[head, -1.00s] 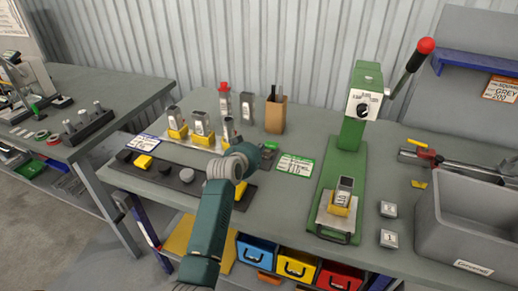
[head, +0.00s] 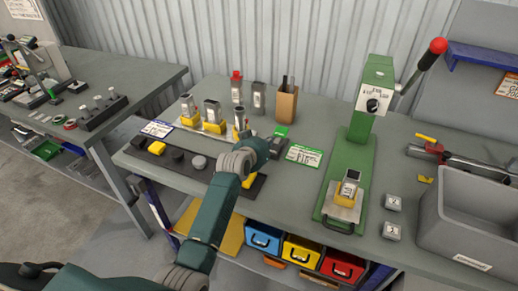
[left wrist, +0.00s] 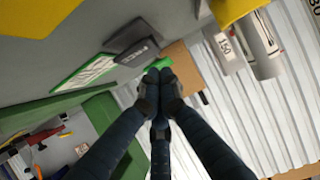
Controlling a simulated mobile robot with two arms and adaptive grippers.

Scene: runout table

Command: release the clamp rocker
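A small green-topped piece (head: 281,131) on a dark grey block (head: 276,145) stands on the table left of the green label card (head: 304,155). I cannot tell for sure whether it is the clamp rocker. My left gripper (head: 268,143) is beside this block, its tips mostly hidden by the wrist in the head view. In the left wrist view the dark fingers of the left gripper (left wrist: 158,76) are drawn together, with nothing clearly seen between them. A dark labelled block (left wrist: 132,50) lies just beside the tips there; contact is unclear. My right gripper is not in view.
Metal pieces in yellow holders (head: 214,126) and a brown pen box (head: 286,104) stand behind the arm. A green press (head: 357,140) with a red-knobbed lever (head: 438,46) and a grey bin (head: 468,225) are to the right. A second table (head: 160,78) is at left.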

